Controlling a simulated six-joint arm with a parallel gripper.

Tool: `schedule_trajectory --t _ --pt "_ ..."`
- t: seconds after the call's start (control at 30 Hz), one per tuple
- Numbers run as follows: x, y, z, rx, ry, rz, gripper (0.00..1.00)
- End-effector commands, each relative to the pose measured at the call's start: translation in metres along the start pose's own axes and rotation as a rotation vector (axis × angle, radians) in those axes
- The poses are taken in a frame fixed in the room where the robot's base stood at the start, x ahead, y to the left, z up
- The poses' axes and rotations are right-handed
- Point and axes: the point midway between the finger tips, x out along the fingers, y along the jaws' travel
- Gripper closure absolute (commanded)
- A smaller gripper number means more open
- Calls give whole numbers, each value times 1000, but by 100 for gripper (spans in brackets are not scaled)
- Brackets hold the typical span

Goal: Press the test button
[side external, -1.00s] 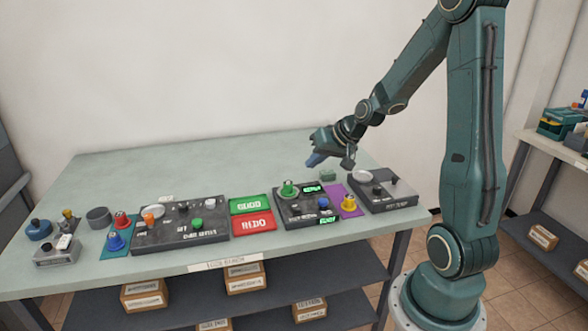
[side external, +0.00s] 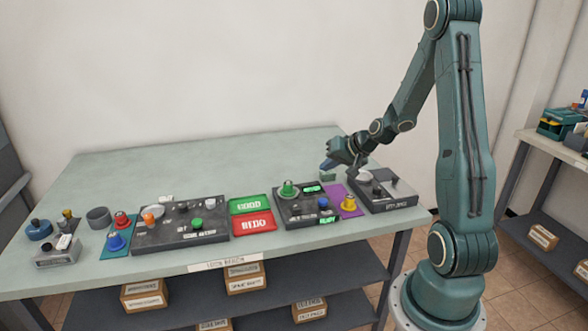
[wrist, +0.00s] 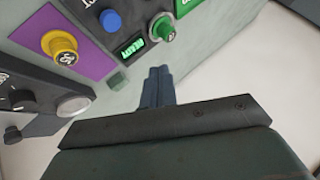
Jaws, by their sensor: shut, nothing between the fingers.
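A dark test box (side external: 280,212) on the bench carries a blue round button (side external: 323,202), a green-topped piece (side external: 288,188) and two lit green displays. No label I can read clearly names the test button. My gripper (side external: 327,164) is above the bench behind the box, apart from it. Its blue-grey fingers (wrist: 158,85) are together and empty, with the button ahead and to the left in the wrist view.
A purple mat (side external: 335,192) holds a yellow piece (side external: 348,203). A dark box with a pale disc (side external: 365,176) is at right. A small green block (side external: 328,177) lies below my gripper. Green GOOD (side external: 250,204) and red REDO (side external: 254,222) mats lie left.

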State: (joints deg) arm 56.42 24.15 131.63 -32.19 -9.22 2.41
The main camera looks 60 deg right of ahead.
Motion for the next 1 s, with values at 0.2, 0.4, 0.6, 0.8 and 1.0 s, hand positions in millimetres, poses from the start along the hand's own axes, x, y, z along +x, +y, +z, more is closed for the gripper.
schedule_trajectory --t 0.2,0.4,0.6,0.8,1.0 --pt "5 3 4 1 -4 0 100" --pt "15 11 12 2 -5 0 100" --pt "29 21 22 3 -5 1 100" --pt "43 32 33 2 -4 1 100" --pt "55 40 41 1 -3 0 100"
